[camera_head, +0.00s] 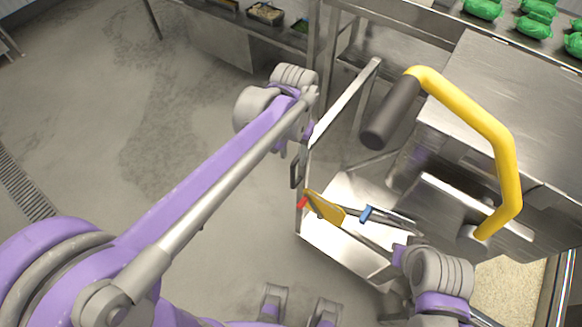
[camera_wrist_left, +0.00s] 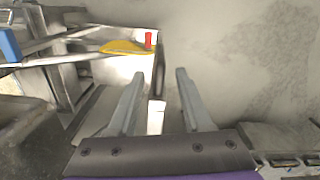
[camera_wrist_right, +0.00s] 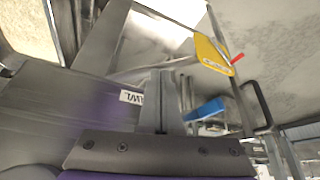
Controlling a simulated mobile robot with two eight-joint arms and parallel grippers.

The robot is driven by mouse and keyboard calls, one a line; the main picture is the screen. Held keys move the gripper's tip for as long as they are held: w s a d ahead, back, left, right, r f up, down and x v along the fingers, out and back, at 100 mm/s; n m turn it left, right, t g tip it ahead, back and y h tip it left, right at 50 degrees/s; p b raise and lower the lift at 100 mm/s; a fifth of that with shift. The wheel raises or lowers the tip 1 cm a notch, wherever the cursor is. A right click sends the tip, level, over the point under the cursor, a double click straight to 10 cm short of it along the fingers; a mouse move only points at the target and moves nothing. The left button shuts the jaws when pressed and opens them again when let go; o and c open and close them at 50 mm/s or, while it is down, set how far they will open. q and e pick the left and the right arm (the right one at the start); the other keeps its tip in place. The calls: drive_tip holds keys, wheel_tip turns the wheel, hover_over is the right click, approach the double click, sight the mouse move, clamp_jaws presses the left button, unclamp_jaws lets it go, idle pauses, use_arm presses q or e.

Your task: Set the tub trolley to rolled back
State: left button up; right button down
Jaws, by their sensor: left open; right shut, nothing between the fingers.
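The tub trolley seems to be the stainless steel frame and tray (camera_head: 345,255) in the middle of the head view, but I cannot tell its full outline. A dark loop handle (camera_head: 296,172) is on its upright post; it also shows in the left wrist view (camera_wrist_left: 160,74) and the right wrist view (camera_wrist_right: 259,105). My left gripper (camera_wrist_left: 160,80) is open, with the handle and a pale post ahead of its fingers. I cannot tell if they touch. My right gripper (camera_wrist_right: 160,76) is shut and empty, below the steel machine.
A yellow plate (camera_head: 325,207) with a red tip and a blue-banded tool (camera_head: 368,214) are near the tray. A yellow bent lever (camera_head: 500,150) with a dark grip stands at the right. Rice (camera_head: 510,280) fills a container lower right. Floor at the left is clear.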

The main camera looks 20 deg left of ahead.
sight(293, 171)
use_arm(q)
wheel_tip(293, 171, down, 9)
drive_tip(key=shift+r+b, duration=0.2)
drive_tip(key=shift+b, duration=0.2)
clamp_jaws()
idle(1.3)
